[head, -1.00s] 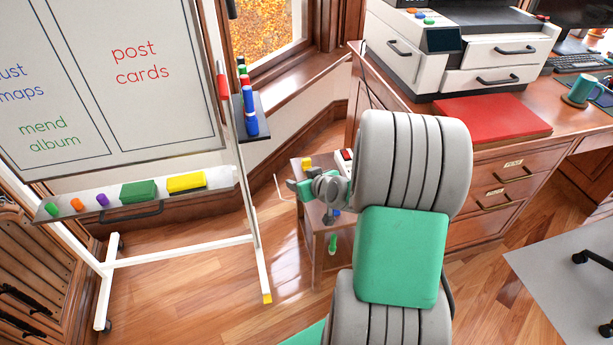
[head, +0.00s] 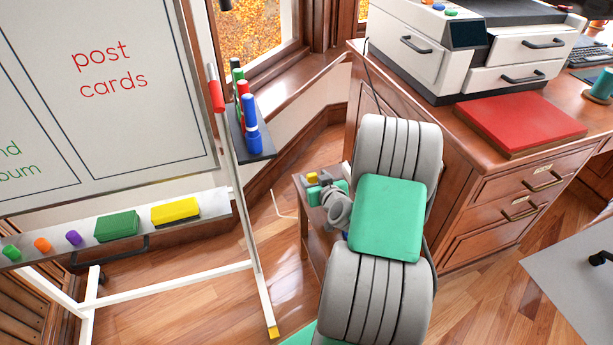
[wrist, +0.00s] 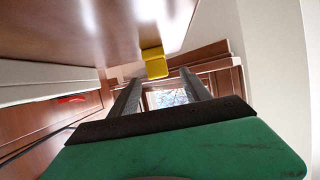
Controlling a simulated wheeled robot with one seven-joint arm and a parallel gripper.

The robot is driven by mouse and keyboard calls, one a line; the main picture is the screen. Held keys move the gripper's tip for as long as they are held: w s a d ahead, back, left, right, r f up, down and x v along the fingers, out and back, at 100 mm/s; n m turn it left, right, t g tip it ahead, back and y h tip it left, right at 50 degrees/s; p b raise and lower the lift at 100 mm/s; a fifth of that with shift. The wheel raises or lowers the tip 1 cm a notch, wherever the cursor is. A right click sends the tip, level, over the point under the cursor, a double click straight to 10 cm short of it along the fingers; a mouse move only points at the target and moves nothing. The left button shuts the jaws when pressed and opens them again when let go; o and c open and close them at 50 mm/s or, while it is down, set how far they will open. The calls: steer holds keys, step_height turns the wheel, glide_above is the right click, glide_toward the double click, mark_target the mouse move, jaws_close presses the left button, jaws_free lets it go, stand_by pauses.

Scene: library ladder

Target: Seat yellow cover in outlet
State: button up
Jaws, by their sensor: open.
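The yellow cover (head: 312,178) is a small block on the low wooden side table beside the desk. In the wrist view the yellow cover (wrist: 155,64) shows beyond the fingers, against the wooden surface that fills the top left. My gripper (head: 323,183) is at the table, close to the cover, partly hidden by my arm. In the wrist view my gripper (wrist: 158,79) has two dark fingers spread apart with nothing held between them. The cover lies in line with the gap, a little above it in the picture. I cannot make out the outlet clearly.
The side table (head: 309,222) stands against the wooden desk (head: 470,225), which carries a red folder (head: 527,122) and a printer (head: 425,55). A whiteboard stand (head: 262,275) is to the left. Floor between stand and table is clear. A white strip (wrist: 40,73) shows left in the wrist view.

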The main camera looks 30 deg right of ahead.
steer(key=b+x, duration=0.1)
steer(key=x, duration=0.5)
steer(key=shift+w+d+f, duration=0.1)
steer(key=shift+w, duration=0.05)
steer(key=shift+c, duration=0.4)
jaws_close()
